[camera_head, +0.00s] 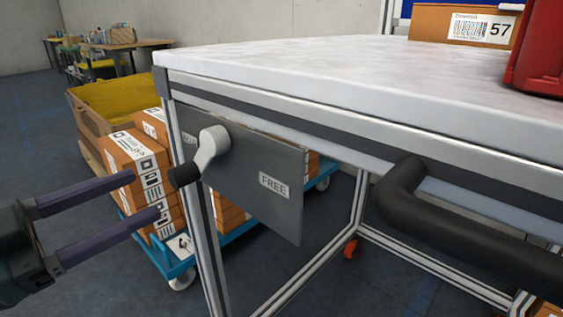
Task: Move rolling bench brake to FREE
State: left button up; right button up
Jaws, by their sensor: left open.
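The rolling bench (370,66) has a white top and an aluminium frame. A grey brake plate (262,212) hangs under its near left edge. The brake lever (211,148) is light grey with a black knob (184,175). It points down and left, away from the FREE label (273,185) at the plate's right side. Another label at the plate's left is mostly hidden by the lever. My left gripper (147,197) is open with purple fingers, left of the knob and apart from it. My right gripper is not in view.
A black push handle (410,195) sticks out from the bench front at right. A blue cart (172,262) with orange boxes (131,165) stands behind the bench's left leg. A red object (541,55) and a box marked 57 (460,22) stand on the bench top.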

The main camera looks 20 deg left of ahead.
aim_at(172, 179)
pick_arm(q)
jog(key=b+x, duration=0.1)
jog(key=x, duration=0.6)
jog(key=shift+w+d+b, duration=0.15)
jog(key=shift+w+b, duration=0.15)
jog(key=shift+w, duration=0.1)
jog(key=shift+c, duration=0.2)
grip_shut()
jog(key=shift+r, duration=0.1)
dwell(0.7)
